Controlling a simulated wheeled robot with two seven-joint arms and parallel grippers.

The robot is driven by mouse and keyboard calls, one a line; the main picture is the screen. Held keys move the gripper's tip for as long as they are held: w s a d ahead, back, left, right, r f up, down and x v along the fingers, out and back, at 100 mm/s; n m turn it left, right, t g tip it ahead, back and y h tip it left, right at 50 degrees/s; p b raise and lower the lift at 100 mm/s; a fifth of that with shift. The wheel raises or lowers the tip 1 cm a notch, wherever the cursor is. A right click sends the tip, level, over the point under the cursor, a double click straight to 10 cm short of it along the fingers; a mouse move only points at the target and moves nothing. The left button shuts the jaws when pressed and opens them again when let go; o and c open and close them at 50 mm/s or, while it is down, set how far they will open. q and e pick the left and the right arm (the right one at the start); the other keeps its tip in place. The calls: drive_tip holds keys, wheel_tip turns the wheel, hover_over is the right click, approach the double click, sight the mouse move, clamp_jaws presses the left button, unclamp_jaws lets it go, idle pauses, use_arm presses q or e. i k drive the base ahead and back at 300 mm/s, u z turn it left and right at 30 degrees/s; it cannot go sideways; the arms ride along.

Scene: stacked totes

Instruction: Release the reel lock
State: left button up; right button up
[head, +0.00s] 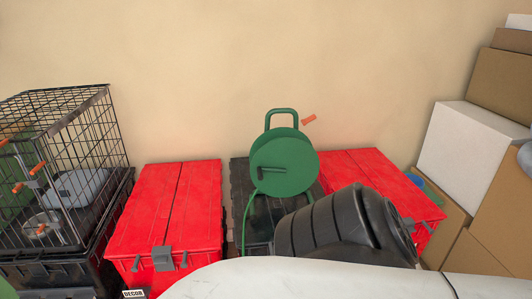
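A green reel (284,168) with a round face, a dark green crank handle and a looped carry handle on top stands on a dark tote (240,180) against the wall. A green hose or cord hangs down at its left side. A small orange lever (309,119) sticks out at the reel's upper right, tilted up to the right; it looks like the lock, but its mount is hidden behind the reel. Neither gripper shows. A white arm link of mine crosses the bottom, and a dark ribbed part in front of the reel covers its lower right.
Red lidded totes stand left (150,210) and right (360,165) of the reel. A black wire cage (75,130) on a dark tote stands far left. Cardboard boxes (495,85) and a white box (465,148) are stacked at the right. The wall above the reel is clear.

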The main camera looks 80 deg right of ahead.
sight(304, 122)
drive_tip(key=z, duration=2.65)
